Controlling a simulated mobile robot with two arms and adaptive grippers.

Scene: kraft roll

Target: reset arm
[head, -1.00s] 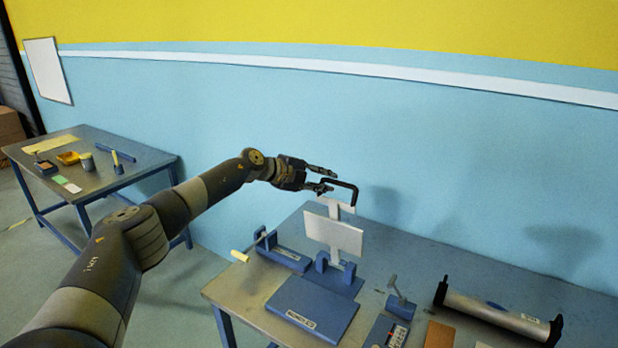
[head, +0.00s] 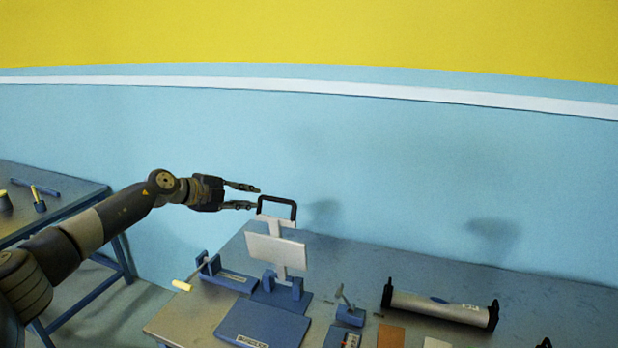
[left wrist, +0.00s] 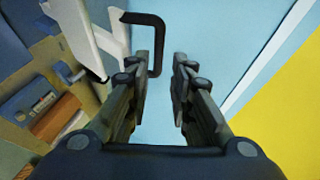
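My left gripper (head: 257,198) is open and empty in the head view, pointing right, just left of the black handle (head: 293,208). The handle tops a pale upright with a flat light plate (head: 276,250), standing on a blue base (head: 262,328). In the left wrist view my gripper (left wrist: 162,57) shows two spread fingers. The handle (left wrist: 156,45) appears beyond the tips, in line with the gap near the left finger, and nothing is gripped. My right gripper is not in view.
The metal table (head: 190,310) also holds a blue crank device (head: 228,277), a small lever device (head: 347,312), a silver roller (head: 440,306) and a brown block (head: 390,337). Another table (head: 60,190) stands left. The blue wall (head: 400,190) is behind; space above the tables is clear.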

